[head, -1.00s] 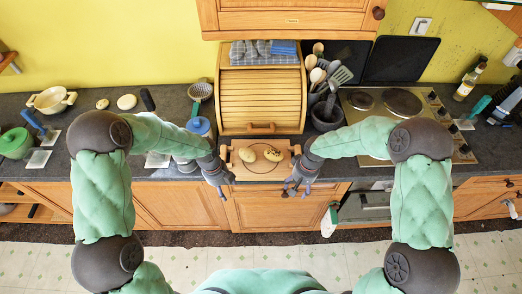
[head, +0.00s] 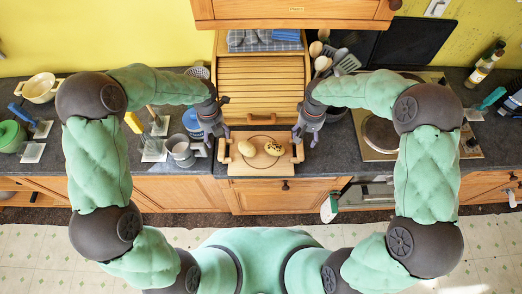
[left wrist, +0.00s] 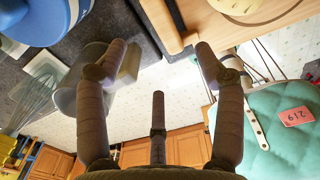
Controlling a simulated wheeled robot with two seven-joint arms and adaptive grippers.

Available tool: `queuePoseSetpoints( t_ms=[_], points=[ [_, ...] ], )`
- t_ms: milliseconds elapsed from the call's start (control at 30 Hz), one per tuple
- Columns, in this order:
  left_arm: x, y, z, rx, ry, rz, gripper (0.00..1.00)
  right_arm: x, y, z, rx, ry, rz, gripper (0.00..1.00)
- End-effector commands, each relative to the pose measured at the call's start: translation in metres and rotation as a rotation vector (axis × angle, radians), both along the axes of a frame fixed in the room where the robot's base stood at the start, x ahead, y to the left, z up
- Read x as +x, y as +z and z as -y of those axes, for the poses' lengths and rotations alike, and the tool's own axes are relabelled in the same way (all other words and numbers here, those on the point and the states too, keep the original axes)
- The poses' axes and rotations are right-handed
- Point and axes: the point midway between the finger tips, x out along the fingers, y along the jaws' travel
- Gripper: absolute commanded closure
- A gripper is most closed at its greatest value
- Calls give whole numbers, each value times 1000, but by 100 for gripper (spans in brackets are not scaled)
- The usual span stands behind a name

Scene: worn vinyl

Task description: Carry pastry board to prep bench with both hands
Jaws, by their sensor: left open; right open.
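The pastry board (head: 262,170) is a light wooden board lying flat on the dark counter in front of the bread box. It has a raised handle at its left end (head: 223,150) and its right end (head: 299,149). Two pale rolls (head: 246,148) (head: 273,148) rest on it. My left gripper (head: 216,138) is open beside the left handle. In the left wrist view its spread fingers (left wrist: 157,58) are empty, with the board (left wrist: 265,28) at the upper right. My right gripper (head: 304,138) is open at the right handle; whether it touches is unclear.
The wooden bread box (head: 262,85) stands right behind the board.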

Motion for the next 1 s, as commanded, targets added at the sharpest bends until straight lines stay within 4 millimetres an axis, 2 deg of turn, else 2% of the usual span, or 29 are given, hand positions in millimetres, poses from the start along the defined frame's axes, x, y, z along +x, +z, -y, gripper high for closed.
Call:
queuePoseSetpoints(
  t_ms=[167,633,800,1000],
  points=[
    [0,-14,0,0,1,-2,31,-1,-15,0,-1,0,-4,31],
    [-1,-88,0,0,1,-3,31,-1,-88,0,0,0,-2,31],
    [0,-102,0,0,2,-1,31,0,-102,0,0,-1,-1,31],
    [0,-108,0,0,2,0,31,0,-108,0,1,-1,0,31]
  ],
)
